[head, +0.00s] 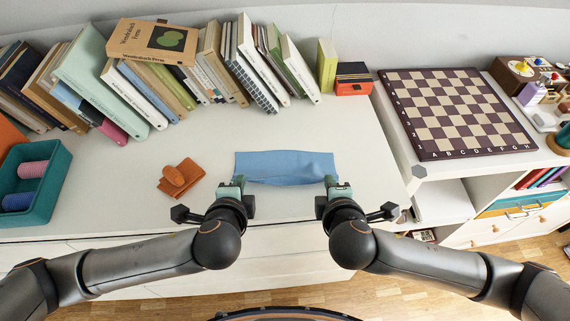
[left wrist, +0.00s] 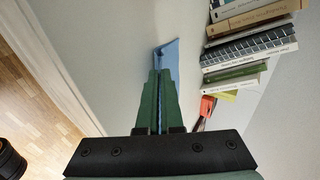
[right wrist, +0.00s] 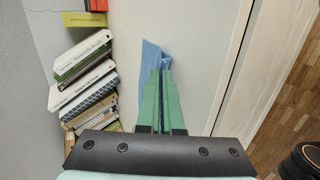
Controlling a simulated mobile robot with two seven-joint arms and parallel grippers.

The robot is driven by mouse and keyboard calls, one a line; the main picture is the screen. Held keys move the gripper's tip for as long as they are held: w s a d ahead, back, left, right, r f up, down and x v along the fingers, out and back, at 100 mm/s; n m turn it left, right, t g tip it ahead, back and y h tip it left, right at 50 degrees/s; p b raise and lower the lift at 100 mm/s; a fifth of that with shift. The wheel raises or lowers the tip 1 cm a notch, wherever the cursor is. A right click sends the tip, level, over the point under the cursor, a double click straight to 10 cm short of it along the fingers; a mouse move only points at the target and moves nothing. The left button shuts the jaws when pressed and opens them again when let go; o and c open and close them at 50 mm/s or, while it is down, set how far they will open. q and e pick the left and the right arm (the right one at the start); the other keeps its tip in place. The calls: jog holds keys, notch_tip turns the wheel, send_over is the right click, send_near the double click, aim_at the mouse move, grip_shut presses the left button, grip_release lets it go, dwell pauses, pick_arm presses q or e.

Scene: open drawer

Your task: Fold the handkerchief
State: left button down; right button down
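The blue handkerchief (head: 285,167) lies across the white tabletop near its front edge, wider than it is deep, with its front edge drawn between my two grippers. My left gripper (head: 238,182) is at its front left corner, and its fingers look closed on the cloth, which also shows beyond the fingertips in the left wrist view (left wrist: 172,58). My right gripper (head: 332,183) is at its front right corner, fingers closed on the cloth, which shows past them in the right wrist view (right wrist: 152,58). The cloth parts between the fingers are hidden.
A brown folded item (head: 180,177) lies left of the cloth. A teal bin (head: 50,185) with spools stands at the far left. Books (head: 105,85) line the back, with a small orange box (head: 353,86). A chessboard (head: 455,112) is at right. The tabletop behind the cloth is clear.

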pick_arm(q)
jog(key=c, duration=0.8)
grip_release()
pick_arm(e)
jog(key=c, duration=0.7)
grip_release()
jog(key=shift+c, duration=0.2)
pick_arm(q)
jog(key=shift+o, duration=0.4)
jog(key=shift+r, duration=0.1)
pick_arm(e)
jog(key=shift+r, duration=0.1)
pick_arm(q)
jog(key=s+r, duration=0.6)
jog(key=r, duration=0.3)
pick_arm(e)
jog(key=s+r, duration=0.2)
jog(key=r, duration=0.1)
jog(key=s+r, duration=0.2)
jog(key=r, duration=0.1)
jog(key=s+r, duration=0.2)
jog(key=r, duration=0.1)
pick_arm(q)
jog(key=shift+f, duration=0.1)
pick_arm(e)
jog(key=shift+f, duration=0.1)
